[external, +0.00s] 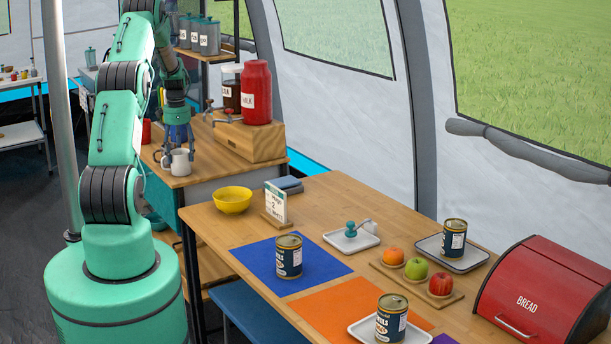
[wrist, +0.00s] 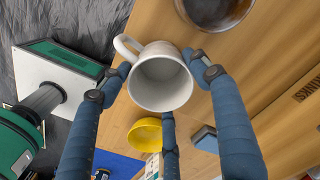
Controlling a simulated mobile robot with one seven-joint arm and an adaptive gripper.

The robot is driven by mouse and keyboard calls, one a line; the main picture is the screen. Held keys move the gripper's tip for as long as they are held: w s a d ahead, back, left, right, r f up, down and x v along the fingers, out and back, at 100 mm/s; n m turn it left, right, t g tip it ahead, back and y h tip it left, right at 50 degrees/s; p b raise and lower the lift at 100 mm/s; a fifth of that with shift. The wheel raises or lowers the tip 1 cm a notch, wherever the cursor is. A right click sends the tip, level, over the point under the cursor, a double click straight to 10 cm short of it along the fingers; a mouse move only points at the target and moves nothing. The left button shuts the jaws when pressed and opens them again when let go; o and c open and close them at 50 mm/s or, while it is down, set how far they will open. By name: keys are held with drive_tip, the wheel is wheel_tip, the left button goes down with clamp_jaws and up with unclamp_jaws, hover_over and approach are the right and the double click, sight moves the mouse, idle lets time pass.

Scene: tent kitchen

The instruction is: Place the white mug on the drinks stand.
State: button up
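The white mug (external: 179,163) is upright near the front corner of the wooden-topped drinks stand (external: 205,165), beside the table. I cannot tell whether its base touches the top. My gripper (external: 177,152) comes down over it from above. In the wrist view the mug (wrist: 160,80) sits between the blue fingers of my gripper (wrist: 158,72), its open mouth towards the camera and its handle at upper left. The fingertips lie against its outer wall on several sides. The mug looks empty.
A red milk dispenser (external: 256,92) and a dark one (external: 231,92) stand on a wooden block (external: 250,140) at the back of the stand. The table holds a yellow bowl (external: 232,200), a small sign (external: 275,203), cans, fruit and a red bread box (external: 545,295).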

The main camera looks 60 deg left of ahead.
drive_tip(key=shift+o, duration=1.3)
wheel_tip(320, 180, up, 12)
drive_tip(key=p, duration=0.3)
drive_tip(key=shift+r, duration=0.15)
idle(0.3)
